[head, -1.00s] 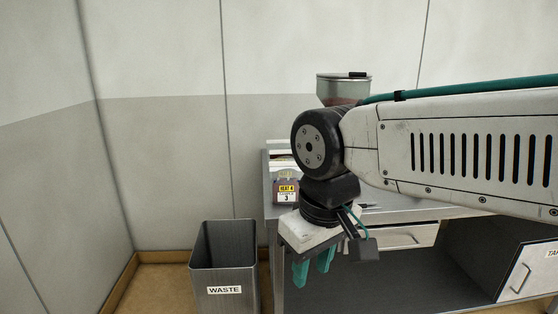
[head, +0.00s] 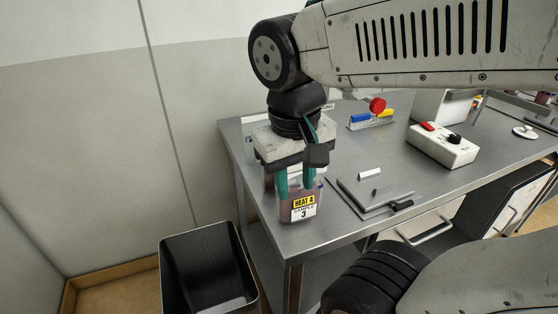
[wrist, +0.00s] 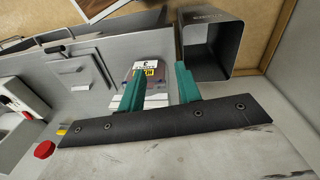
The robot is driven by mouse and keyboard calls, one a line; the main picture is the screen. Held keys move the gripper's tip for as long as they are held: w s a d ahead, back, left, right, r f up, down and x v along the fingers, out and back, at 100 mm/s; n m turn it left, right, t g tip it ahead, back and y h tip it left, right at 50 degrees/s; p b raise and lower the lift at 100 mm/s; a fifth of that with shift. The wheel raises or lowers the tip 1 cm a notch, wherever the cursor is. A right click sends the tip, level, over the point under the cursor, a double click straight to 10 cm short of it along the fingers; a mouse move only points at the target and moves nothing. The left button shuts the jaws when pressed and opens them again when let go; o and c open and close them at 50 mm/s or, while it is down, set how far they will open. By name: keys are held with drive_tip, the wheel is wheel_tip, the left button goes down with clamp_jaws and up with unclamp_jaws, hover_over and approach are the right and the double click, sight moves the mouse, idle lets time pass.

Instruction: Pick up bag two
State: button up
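A dark red bag (head: 299,208) with a yellow and white label reading "HEAT 4 SAMPLE 3" stands near the table's left front corner. It also shows in the wrist view (wrist: 146,68), partly behind one finger. I cannot pick out a bag marked 2. Part of another dark red thing (head: 268,181) shows behind the left finger, its label hidden. My gripper (head: 295,182) points down, its teal fingers overlapping the top of bag 3 in the head view. The fingers stand apart in the wrist view (wrist: 159,88), with nothing clearly held between them.
The open waste bin (head: 175,285) stands on the floor left of the table (head: 335,228). A flat metal plate with a black handle (head: 376,194) lies right of the bag. A white control box (head: 440,150) and a blue and yellow item (head: 371,121) are farther back.

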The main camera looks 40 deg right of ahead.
drive_tip(key=w+d+m+g+h, duration=0.1)
drive_tip(key=w+m, duration=0.1)
drive_tip(key=m, duration=0.1)
drive_tip(key=w+d+m+g+h, duration=0.1)
drive_tip(key=w+m+h, duration=0.1)
drive_tip(key=w+m, duration=0.1)
drive_tip(key=w+d+m+g+h, duration=0.1)
drive_tip(key=w+d+m, duration=0.1)
drive_tip(key=w+m, duration=0.1)
drive_tip(key=shift+w+r+h, duration=0.2)
drive_tip(key=shift+r+h, duration=0.15)
drive_tip(key=shift+h, duration=0.05)
drive_tip(key=w+f+m+h, duration=0.1)
drive_tip(key=w+m+h, duration=0.5)
drive_tip(key=w+m, duration=0.5)
drive_tip(key=shift+n+g, duration=0.4)
drive_tip(key=shift+n, duration=0.1)
drive_tip(key=x, duration=0.2)
drive_tip(key=w+x, duration=0.1)
drive_tip(key=x, duration=0.4)
drive_tip(key=shift+w+d+f, duration=0.1)
drive_tip(key=shift+d+f, duration=0.15)
drive_tip(key=shift+d, duration=0.25)
clamp_jaws()
